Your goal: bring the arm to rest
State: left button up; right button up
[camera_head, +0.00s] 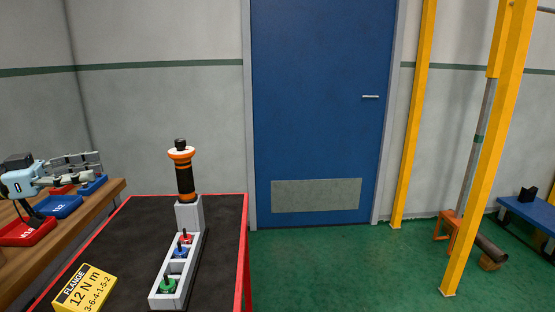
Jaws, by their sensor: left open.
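My left arm comes in at the left edge of the view. Its gripper (92,168) is open and empty, with its fingers pointing right. It appears above or in front of the wooden bench (88,214) with the small trays. Its height over them is hard to tell. The gripper is apart from the black-and-orange tool (185,176), which stands upright in a grey holder (190,213) on the dark-topped table. My right gripper is not in view.
Red (28,231) and blue (58,207) trays lie on the bench. The red-edged table (225,240) carries a yellow "FLANGE 12 N m" sign (84,288). The holder has red, blue and green pieces in its slots. Green floor (320,270) lies open before the blue door (320,90).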

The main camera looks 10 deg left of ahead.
pick_arm(q)
jog(key=w+d+f+n+t+y, duration=0.3)
jog(key=w+d+n+t+y, duration=0.1)
jog(key=w+d+t+y, duration=0.25)
jog(key=s+d+f+n+t+y, duration=0.1)
jog(key=s+f+n+y, duration=0.4)
jog(key=y, duration=0.4)
jog(key=s+d+f+n+g, duration=0.1)
jog(key=s+d+f+g, duration=0.3)
jog(key=s, duration=0.7)
jog(key=s+d+f+g, duration=0.2)
jog(key=s+d+g, duration=0.25)
jog(key=s, duration=0.55)
jog(key=s+d+f+n+g, duration=0.1)
jog(key=s+d+f+g, duration=0.3)
jog(key=s, duration=0.7)
jog(key=s+a+f+g+b, duration=0.1)
jog(key=a+f+g+b, duration=0.2)
jog(key=f, duration=2.2)
jog(key=s+a+f+g+b, duration=0.1)
jog(key=s+f+b, duration=0.1)
jog(key=s+f, duration=1.7)
jog(key=shift+s+a+f+n, duration=0.25)
jog(key=shift+f+n, duration=0.15)
jog(key=shift+f, duration=0.35)
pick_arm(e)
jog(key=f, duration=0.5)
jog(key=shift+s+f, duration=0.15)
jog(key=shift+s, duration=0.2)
